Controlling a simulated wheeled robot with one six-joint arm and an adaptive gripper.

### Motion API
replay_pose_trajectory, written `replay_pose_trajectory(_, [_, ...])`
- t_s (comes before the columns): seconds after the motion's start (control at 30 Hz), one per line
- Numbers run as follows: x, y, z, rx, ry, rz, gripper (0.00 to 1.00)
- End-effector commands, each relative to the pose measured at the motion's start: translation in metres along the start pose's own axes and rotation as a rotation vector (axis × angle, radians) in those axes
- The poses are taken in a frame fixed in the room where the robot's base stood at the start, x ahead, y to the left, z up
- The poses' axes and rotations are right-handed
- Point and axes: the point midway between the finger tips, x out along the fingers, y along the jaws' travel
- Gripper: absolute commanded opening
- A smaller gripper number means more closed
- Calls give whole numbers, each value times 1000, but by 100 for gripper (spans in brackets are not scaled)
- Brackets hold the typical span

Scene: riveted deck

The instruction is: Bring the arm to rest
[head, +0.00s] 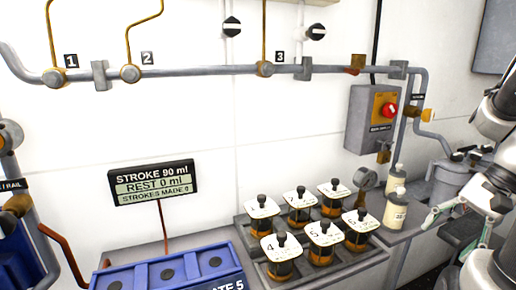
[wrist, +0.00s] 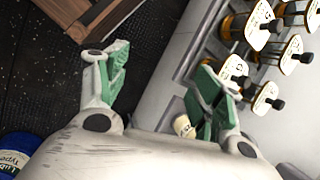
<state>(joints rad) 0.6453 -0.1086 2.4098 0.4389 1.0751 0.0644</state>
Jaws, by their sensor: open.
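My arm (head: 490,190) is at the right edge of the head view, partly cut off by the frame. My gripper (head: 462,226) hangs there, to the right of the bench with the jars. In the wrist view my gripper (wrist: 163,80) has its two green-padded fingers spread wide apart, with nothing held between them. Beyond the fingers are the dark floor (wrist: 85,75) and the grey bench edge (wrist: 172,85). A small cream bottle (wrist: 184,126) shows just left of the right finger, apparently beyond it.
Several numbered jars with black knobs (head: 325,233) stand in a grey rack. Cream bottles (head: 395,212), a control box (head: 372,118), a blue tray (head: 165,268) and a display (head: 155,183) are nearby. A wooden crate (wrist: 85,15) and blue-lidded can (wrist: 18,150) lie below.

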Motion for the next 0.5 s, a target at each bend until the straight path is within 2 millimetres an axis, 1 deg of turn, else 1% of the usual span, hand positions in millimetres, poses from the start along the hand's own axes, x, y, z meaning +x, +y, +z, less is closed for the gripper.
replay_pose_trajectory(0.03, [-10, 1, 7, -148, 65, 75, 67])
replay_pose_trajectory(0.13, [-32, 2, 15, -422, 190, 211, 67])
replay_pose_trajectory(0.2, [-48, -4, 22, -589, 274, 275, 67])
replay_pose_trajectory(0.3, [-63, -16, 37, -773, 372, 313, 67])
replay_pose_trajectory(0.4, [-70, -33, 56, -900, 433, 285, 67])
replay_pose_trajectory(0.5, [-75, -46, 70, -983, 467, 251, 67])
